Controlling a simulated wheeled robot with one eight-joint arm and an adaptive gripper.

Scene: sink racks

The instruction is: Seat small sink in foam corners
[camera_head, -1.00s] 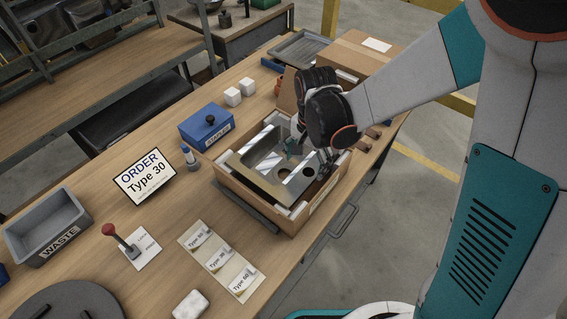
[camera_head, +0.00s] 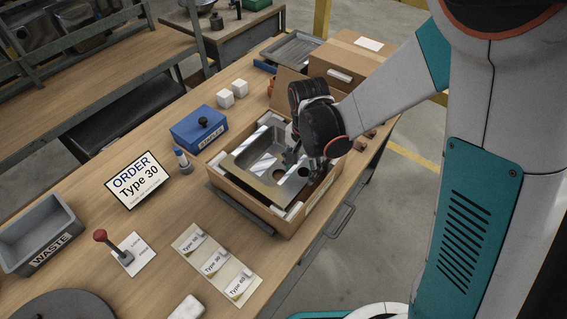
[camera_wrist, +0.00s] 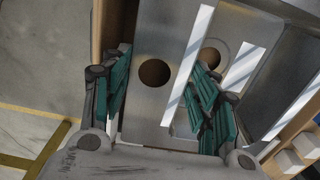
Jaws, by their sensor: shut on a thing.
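The small steel sink (camera_head: 262,163) lies inside an open cardboard box (camera_head: 245,200) on the bench. It has a basin and round holes in its flat deck. White foam corners show at the box's near corner (camera_head: 293,210) and far end. My gripper (camera_head: 297,158) reaches into the box at the sink's right side. In the wrist view my gripper (camera_wrist: 163,100) is shut on the sink (camera_wrist: 150,105), with one finger beside its outer edge and the other over the basin side. Whether the sink rests fully in every foam corner cannot be told; my gripper hides the right side.
A blue bin (camera_head: 198,131) stands left of the box, with white blocks (camera_head: 232,92) behind. A closed carton (camera_head: 345,52) and grey tray (camera_head: 291,47) are at the back. The order sign (camera_head: 137,180), lever (camera_head: 112,247) and waste bin (camera_head: 40,232) are left.

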